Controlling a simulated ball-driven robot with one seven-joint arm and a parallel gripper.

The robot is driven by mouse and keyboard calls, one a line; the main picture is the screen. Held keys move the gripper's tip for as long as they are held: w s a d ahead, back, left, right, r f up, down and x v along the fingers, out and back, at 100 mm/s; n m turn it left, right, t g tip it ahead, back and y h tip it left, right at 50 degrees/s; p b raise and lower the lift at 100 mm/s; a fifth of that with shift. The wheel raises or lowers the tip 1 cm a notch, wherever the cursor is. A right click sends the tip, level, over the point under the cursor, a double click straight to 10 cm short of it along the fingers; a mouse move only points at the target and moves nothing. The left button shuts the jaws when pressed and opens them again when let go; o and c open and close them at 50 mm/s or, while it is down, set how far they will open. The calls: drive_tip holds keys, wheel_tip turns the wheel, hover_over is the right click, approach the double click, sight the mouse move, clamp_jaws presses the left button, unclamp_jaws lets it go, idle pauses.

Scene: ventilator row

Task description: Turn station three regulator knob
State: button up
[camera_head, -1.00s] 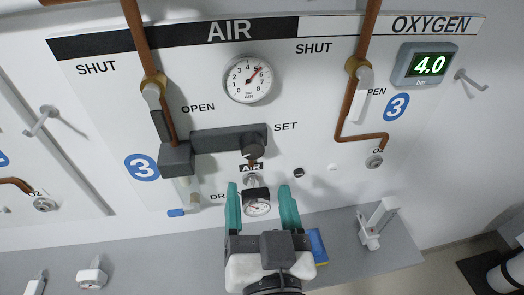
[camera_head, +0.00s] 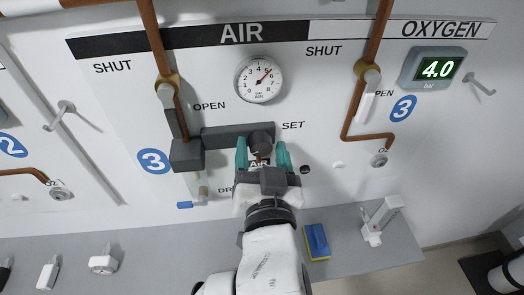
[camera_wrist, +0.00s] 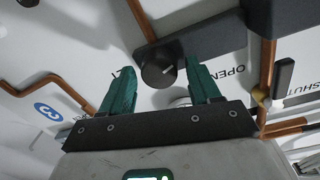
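The station three regulator knob (camera_head: 260,141) is a dark round knob at the right end of a dark grey block (camera_head: 222,136) on the white panel, beside the word SET. In the wrist view the knob (camera_wrist: 158,73) shows a pale pointer line on its face. My gripper (camera_head: 263,152) is open, with one teal finger on each side of the knob in the head view. In the wrist view my gripper (camera_wrist: 155,78) has the knob's face between and slightly beyond its fingertips. Contact with the knob cannot be told.
A round air gauge (camera_head: 259,79) sits above the knob. The oxygen display (camera_head: 433,68) reads 4.0. Valve levers (camera_head: 369,92) and copper pipes stand out from the panel. A blue and yellow sponge (camera_head: 317,241) and a white bracket (camera_head: 379,221) are on the grey shelf (camera_head: 345,218).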

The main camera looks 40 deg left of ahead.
drive_tip(key=c, duration=0.9)
drive_tip(key=shift+n, duration=1.6)
drive_tip(key=shift+n+p, duration=0.55)
drive_tip(key=shift+n, duration=1.35)
drive_tip(key=o, duration=1.1)
drive_tip(key=shift+c, duration=0.2)
